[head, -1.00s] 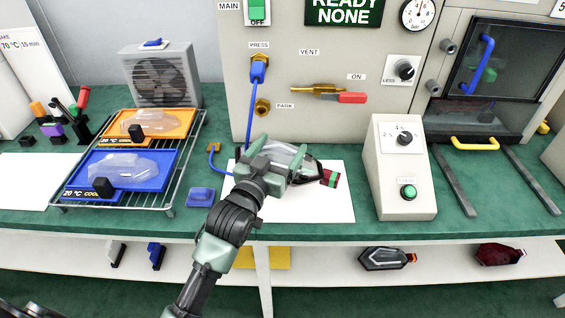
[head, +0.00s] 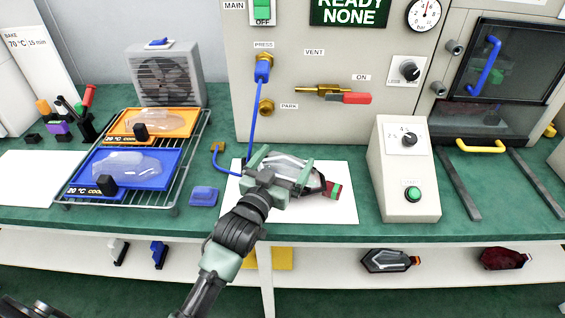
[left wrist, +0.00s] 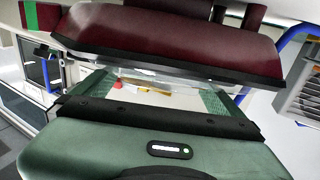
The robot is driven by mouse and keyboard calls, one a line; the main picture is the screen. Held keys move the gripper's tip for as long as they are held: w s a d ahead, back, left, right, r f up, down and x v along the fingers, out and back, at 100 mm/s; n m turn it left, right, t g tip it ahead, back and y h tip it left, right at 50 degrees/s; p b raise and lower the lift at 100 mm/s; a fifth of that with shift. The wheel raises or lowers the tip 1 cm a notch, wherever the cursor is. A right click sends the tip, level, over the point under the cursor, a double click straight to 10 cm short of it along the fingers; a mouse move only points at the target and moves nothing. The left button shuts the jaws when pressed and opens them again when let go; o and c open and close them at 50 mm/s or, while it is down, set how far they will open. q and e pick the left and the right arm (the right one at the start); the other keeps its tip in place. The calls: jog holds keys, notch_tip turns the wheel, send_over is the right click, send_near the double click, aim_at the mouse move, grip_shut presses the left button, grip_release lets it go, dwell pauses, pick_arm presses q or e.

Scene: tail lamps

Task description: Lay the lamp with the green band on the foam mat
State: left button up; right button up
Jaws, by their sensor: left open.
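The lamp with the green band (head: 318,183) has a clear and dark red body and a red end with a green stripe. It lies on the white foam mat (head: 335,210) on the bench, below the grey panel. My left gripper (head: 284,168) is open, with its two green fingers apart at the lamp's left part. In the left wrist view, the lamp's dark red side (left wrist: 170,42) crosses the top, with the green band (left wrist: 29,15) at the upper left. The gripper hides part of the lamp in the head view.
A wire rack with a blue tray (head: 90,190) and an orange tray (head: 182,122) stands at the left. A blue block (head: 203,196) and blue hose (head: 250,130) are near the mat. A control box (head: 405,165) stands right. Two other lamps lie on the lower shelf.

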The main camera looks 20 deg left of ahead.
pick_arm(q)
jog(key=s, duration=0.7)
jog(key=s+a, duration=0.1)
jog(key=s, duration=0.3)
jog(key=shift+a+r+b, duration=0.1)
jog(key=shift+b, duration=0.25)
jog(key=shift+s+a+r, duration=0.1)
jog(key=shift+s, duration=0.4)
